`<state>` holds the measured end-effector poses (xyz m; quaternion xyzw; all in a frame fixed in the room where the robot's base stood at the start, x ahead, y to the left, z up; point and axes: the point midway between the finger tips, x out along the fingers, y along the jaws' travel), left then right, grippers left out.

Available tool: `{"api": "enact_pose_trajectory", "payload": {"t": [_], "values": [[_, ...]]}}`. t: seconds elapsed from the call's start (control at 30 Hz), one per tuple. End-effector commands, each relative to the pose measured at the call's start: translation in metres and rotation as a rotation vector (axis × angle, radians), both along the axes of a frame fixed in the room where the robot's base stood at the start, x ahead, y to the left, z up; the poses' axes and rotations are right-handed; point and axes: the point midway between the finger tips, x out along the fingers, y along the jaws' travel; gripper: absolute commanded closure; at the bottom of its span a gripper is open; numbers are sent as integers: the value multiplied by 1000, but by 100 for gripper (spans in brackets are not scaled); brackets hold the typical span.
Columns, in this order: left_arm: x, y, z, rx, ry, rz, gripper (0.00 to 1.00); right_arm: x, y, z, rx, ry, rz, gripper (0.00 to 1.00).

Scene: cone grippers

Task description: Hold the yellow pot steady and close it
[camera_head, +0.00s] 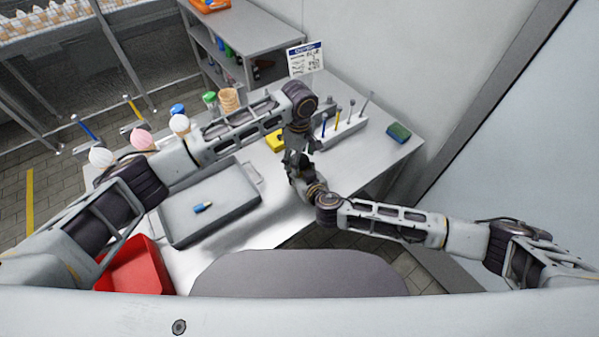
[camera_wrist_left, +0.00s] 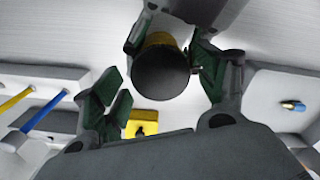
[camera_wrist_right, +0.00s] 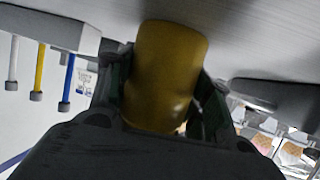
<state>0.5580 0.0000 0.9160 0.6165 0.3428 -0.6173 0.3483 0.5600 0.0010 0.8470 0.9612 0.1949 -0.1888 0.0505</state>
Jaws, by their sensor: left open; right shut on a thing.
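The yellow pot (camera_wrist_right: 165,75) stands between the fingers of my right gripper (camera_wrist_right: 160,95), which is shut on its side. In the left wrist view the pot (camera_wrist_left: 160,39) shows as a yellow band behind a dark round end (camera_wrist_left: 161,74); I cannot tell whether this is a lid or a dark opening. My left gripper (camera_wrist_left: 165,80) is open, with green-padded fingers on either side of that end. The left finger is clearly apart from it; the right one is close. In the head view the left gripper (camera_head: 297,148) and right gripper (camera_head: 298,170) meet, hiding the pot.
A yellow block (camera_head: 276,141) lies on the table behind the grippers. A rack with upright tools (camera_head: 340,128) and a green-blue sponge (camera_head: 398,132) are to the right. A grey tray (camera_head: 225,213) holds a small blue-yellow item. A red bin (camera_head: 135,268) is at front left.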

Motion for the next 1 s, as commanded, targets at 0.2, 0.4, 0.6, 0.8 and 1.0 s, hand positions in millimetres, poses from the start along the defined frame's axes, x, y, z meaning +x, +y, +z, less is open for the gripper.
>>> {"api": "enact_pose_trajectory", "payload": {"t": [0.2,0.4,0.6,0.8,1.0], "values": [[0,0,0,0,0,0,41,-1,-1,-2,-2,3,0,100],[0,0,0,0,0,0,67,-1,-1,-2,-2,3,0,100],[0,0,0,0,0,-8,75,-1,0,-2,-2,3,0,100],[0,0,0,0,-1,-94,75,-1,0,-2,-2,3,0,100],[0,0,0,1,-2,-248,75,-1,0,-2,-2,3,0,100]]}}
